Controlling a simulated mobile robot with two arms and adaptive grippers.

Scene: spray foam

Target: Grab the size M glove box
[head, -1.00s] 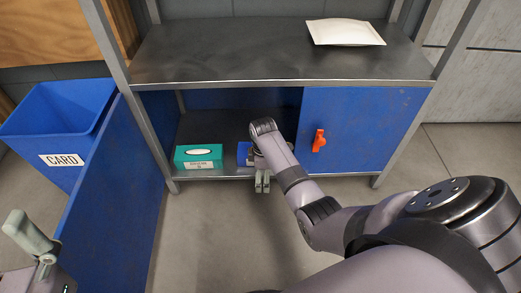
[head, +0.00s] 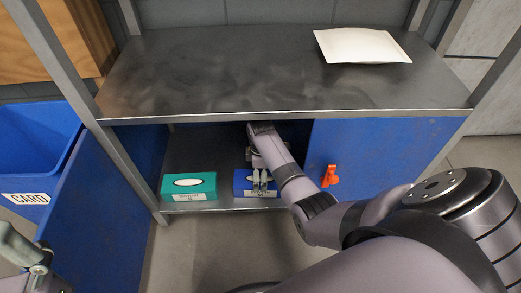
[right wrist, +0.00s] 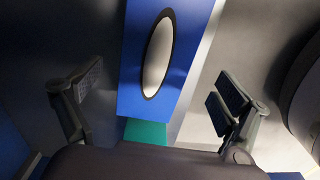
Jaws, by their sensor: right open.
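A blue glove box (head: 241,182) sits on the lower shelf of the cabinet, partly covered by my right gripper. A teal glove box (head: 188,184) stands to its left; I cannot read the size on either label. My right gripper (head: 262,183) is open over the blue box. In the right wrist view the fingers of the right gripper (right wrist: 158,85) stand apart on either side of the blue box (right wrist: 133,78), with its oval opening between them. The teal box (right wrist: 146,131) shows below it. My left gripper (head: 22,250) is partly in view at the lower left; its jaw opening is unclear.
The cabinet's steel upper shelf (head: 230,75) lies just above my right forearm and carries a white packet (head: 362,46). A closed blue door (head: 385,150) with an orange handle (head: 330,176) covers the right side. An open blue door (head: 100,215) and a blue bin (head: 30,150) stand left.

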